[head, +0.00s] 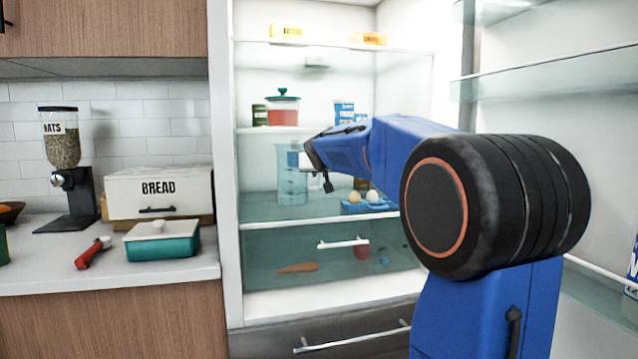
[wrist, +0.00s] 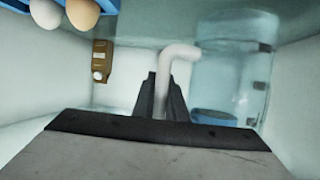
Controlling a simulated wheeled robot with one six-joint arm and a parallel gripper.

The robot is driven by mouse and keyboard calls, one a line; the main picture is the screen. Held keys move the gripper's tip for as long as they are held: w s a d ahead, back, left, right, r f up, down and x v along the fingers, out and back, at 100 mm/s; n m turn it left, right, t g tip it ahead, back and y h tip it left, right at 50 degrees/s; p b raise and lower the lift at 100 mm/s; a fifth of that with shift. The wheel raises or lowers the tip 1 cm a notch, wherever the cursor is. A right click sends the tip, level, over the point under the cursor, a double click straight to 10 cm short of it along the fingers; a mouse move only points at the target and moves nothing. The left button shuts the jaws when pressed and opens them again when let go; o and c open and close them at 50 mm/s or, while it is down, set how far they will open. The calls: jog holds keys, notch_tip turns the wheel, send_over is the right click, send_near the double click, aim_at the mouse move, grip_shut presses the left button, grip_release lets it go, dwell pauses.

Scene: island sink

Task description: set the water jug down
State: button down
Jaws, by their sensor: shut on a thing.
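The water jug (head: 291,180) is a tall, clear, bluish vessel inside the open fridge, over the middle glass shelf. It also shows in the wrist view (wrist: 235,60), at the upper right, with a blue part at one end. My gripper (head: 322,172) is just to the jug's right in the head view. In the wrist view my gripper (wrist: 162,98) has its dark fingers closed around a pale bent handle (wrist: 178,54) that reaches toward the jug. The jug looks upright. I cannot tell whether its base touches the shelf.
An egg holder (head: 368,206) with eggs stands on the shelf to the jug's right. A red jar with a green lid (head: 283,110) and a blue carton (head: 344,111) are on the shelf above. The glass shelf edge (head: 300,222) runs in front. The open door's shelves (head: 545,75) are at right.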

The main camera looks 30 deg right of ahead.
jog(key=shift+f, duration=1.6)
jog(key=c, duration=1.8)
grip_release()
jog(key=shift+o, duration=0.2)
jog(key=shift+s+a+r, duration=0.1)
jog(key=shift+s+r, duration=0.05)
jog(key=shift+r, duration=0.05)
jog(key=v, duration=1.1)
jog(key=shift+s+r, duration=0.2)
jog(key=shift+s, duration=0.1)
jog(key=shift+a, duration=0.15)
